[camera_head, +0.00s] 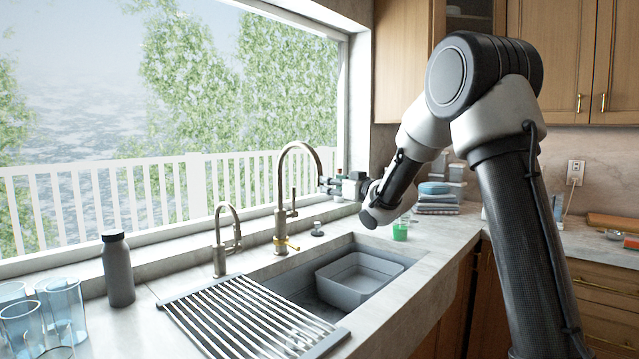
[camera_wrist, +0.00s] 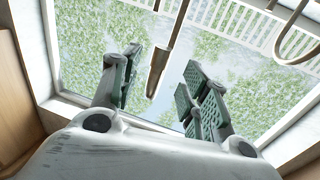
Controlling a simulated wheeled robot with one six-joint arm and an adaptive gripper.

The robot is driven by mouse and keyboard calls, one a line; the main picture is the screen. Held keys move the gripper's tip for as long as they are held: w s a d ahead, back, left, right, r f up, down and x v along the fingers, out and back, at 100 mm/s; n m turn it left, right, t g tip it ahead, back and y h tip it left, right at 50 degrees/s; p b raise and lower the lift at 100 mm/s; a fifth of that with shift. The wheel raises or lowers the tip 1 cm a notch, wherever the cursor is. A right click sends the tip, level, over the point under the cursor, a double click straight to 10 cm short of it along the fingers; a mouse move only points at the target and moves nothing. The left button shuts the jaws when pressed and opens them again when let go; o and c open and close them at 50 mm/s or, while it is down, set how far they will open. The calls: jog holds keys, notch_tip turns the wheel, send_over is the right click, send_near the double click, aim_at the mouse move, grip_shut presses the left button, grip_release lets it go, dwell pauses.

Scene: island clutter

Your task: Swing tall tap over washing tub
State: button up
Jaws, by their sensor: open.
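The tall tap (camera_head: 281,222) is brass-coloured with a high arched spout and stands behind the sink. Its spout end points right, toward the sink's back edge, and not over the tub. The grey washing tub (camera_head: 345,297) sits in the right part of the sink. My gripper (camera_head: 325,185) is at the spout's hanging end, with the arm reaching in from the right. In the wrist view my gripper (camera_wrist: 161,64) is open, and the spout end (camera_wrist: 157,72) lies between its fingers with gaps on both sides.
A shorter tap (camera_head: 220,250) stands left of the tall one. A slatted drying rack (camera_head: 250,312) covers the sink's left part. A dark bottle (camera_head: 118,272) and several glasses (camera_head: 62,300) stand at left.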

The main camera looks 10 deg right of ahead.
jog(key=x, duration=0.7)
jog(key=shift+w+a, duration=0.1)
jog(key=shift+a, duration=0.05)
grip_shut()
